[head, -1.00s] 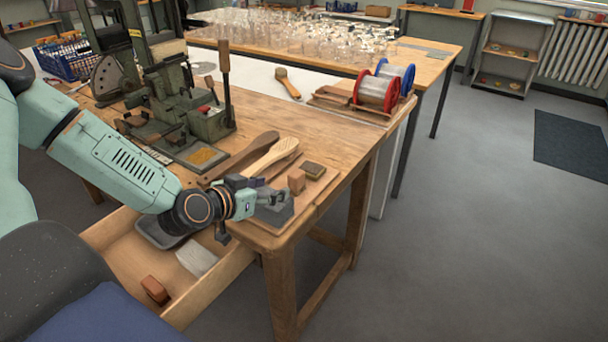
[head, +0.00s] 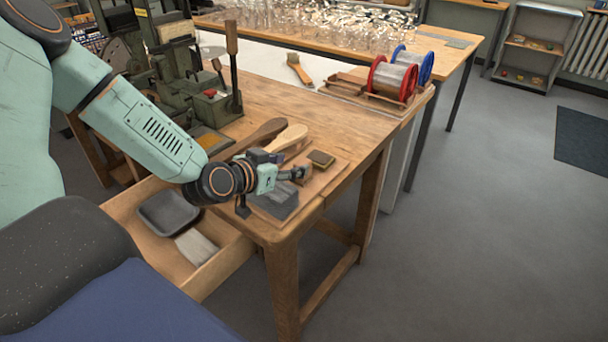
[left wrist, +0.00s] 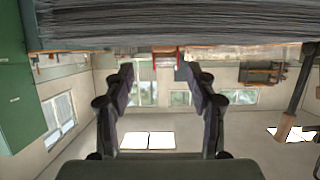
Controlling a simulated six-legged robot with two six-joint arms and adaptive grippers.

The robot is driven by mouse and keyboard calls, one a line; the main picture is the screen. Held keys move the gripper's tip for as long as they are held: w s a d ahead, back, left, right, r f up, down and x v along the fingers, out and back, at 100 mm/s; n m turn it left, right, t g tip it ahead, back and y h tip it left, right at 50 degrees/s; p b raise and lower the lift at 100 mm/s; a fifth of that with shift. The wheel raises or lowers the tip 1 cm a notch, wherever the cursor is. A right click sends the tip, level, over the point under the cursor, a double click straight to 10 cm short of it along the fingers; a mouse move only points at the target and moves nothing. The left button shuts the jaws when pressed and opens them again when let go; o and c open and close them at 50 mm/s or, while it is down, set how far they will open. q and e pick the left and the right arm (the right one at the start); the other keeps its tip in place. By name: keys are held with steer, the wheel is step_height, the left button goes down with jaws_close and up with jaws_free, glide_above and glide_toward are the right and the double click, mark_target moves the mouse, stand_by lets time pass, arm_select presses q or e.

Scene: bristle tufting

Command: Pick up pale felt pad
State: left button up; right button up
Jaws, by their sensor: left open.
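A pale, whitish flat piece (head: 196,247) lies in the open drawer beside a dark tray; it looks like the pale felt pad, but its faintly streaked surface leaves this unsure. My left gripper (head: 298,174) is above the bench corner, away from the drawer, with its fingers near a small brown block (head: 306,176) that they partly hide. In the left wrist view the two fingers (left wrist: 160,85) stand apart with nothing between them. My right gripper is not in view.
A grey slab (head: 275,202) lies on the board below my left wrist; a grey streaked surface fills the top of the left wrist view. A dark-topped block (head: 321,158) and wooden handles (head: 286,138) are close by. The drawer (head: 222,268) juts out below.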

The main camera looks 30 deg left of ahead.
mark_target(299, 164)
arm_select(q)
steer(key=w+f+b, duration=0.2)
steer(key=w, duration=0.1)
steer(key=shift+w+a+f, duration=0.15)
steer(key=shift+a+f, duration=0.05)
steer(key=shift+w+f+b, duration=0.1)
steer(key=shift+w+b, duration=0.25)
steer(key=shift+w+d, duration=0.1)
steer(key=shift+d, duration=0.05)
steer(key=shift+s+r, duration=0.25)
steer(key=shift+r, duration=0.05)
steer(key=shift+c, duration=0.3)
steer(key=shift+w+f, duration=0.2)
steer(key=c, duration=0.4)
steer(key=shift+s+r, duration=0.15)
steer(key=c, duration=0.5)
jaws_close()
